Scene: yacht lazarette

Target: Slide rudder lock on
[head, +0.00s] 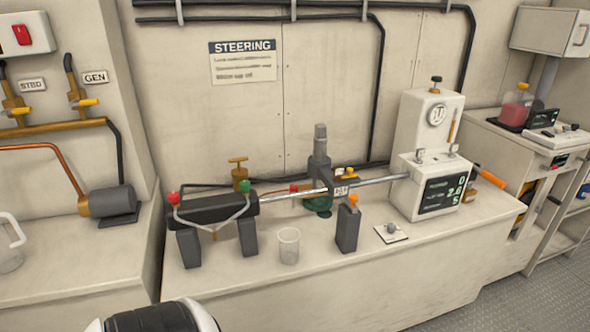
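A steering ram stands on the pale bench under the "STEERING" sign (243,62). Its dark cylinder (212,210) rests on grey supports, with a red and a green knob on top. A bright rod (292,196) runs right from it, past a grey upright post (320,160), to a white box with a display (440,190). A dark grey upright block with an orange top (347,228) stands in front of the rod, apart from it. I cannot tell which piece is the rudder lock. Neither gripper is in view.
A clear cup (289,246) and a small white plate with a grey knob (391,232) stand near the bench front. An orange handle (490,178) sticks out right of the white box. Brass valves (80,98) and a grey motor (112,202) are at left. The front right bench top is clear.

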